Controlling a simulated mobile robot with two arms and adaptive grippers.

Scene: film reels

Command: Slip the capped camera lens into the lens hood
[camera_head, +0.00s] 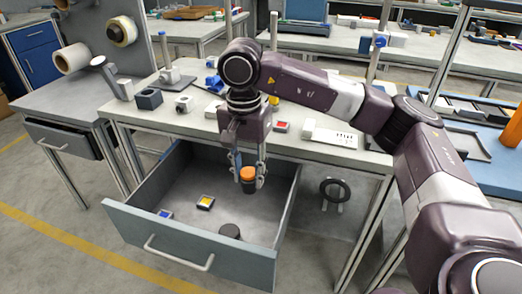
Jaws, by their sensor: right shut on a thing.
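My right gripper (248,183) points straight down above the open drawer. It is shut on a short dark cylinder with an orange top, which looks like the capped camera lens (248,173). The lens hangs upright between the two fingers. The lens and this black piece are apart. My left gripper is not in view.
The grey drawer (191,255) is pulled out, with raised walls around it. A yellow box (205,202) and a blue box (165,214) lie inside. The workbench (150,117) behind holds several small items. A dark ring (335,190) stands below the bench at right.

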